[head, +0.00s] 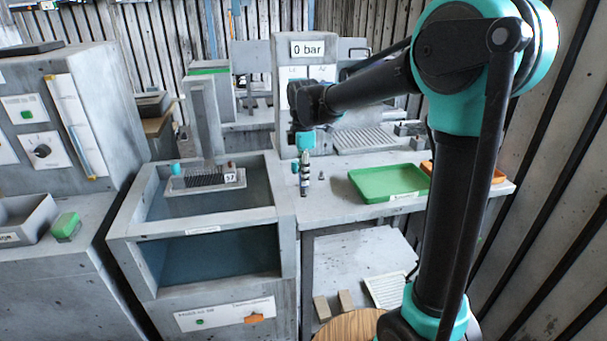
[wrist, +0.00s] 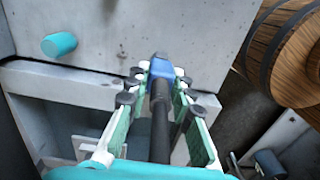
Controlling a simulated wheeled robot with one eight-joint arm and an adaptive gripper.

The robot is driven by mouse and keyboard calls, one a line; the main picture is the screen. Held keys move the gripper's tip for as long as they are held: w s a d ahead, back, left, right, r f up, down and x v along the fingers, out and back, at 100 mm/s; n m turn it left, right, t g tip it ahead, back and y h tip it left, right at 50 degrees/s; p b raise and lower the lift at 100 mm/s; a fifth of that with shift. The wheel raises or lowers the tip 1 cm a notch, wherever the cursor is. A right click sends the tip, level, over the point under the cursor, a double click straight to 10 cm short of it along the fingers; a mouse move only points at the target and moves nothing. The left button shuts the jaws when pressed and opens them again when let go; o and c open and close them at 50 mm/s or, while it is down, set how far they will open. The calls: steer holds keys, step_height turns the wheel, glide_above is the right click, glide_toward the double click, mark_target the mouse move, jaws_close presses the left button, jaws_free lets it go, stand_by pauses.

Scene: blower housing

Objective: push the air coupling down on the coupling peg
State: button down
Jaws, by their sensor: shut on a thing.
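My gripper (wrist: 158,80) is shut on a blue piece (wrist: 161,67) with a black hose or rod running back between the fingers; I take it to be the air coupling. In the head view my gripper (head: 305,186) points down over the grey bench, left of the green tray. The held piece is too small to make out there. A small grey stub (head: 321,175) stands on the bench just right of the gripper; I cannot tell whether it is the coupling peg. No peg shows clearly under the held piece, and contact there cannot be told.
A green tray (head: 368,196) and an orange tray (head: 498,179) lie on the bench to the right. A grey panel reading "0 bar" (head: 308,48) stands behind the gripper. An open basin (head: 130,235) with a dark rack (head: 205,180) is at the left.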

steer(key=shift+f, duration=0.1)
steer(key=c, duration=1.2)
jaws_free()
step_height(320, 180, up, 12)
steer(key=shift+r, duration=0.1)
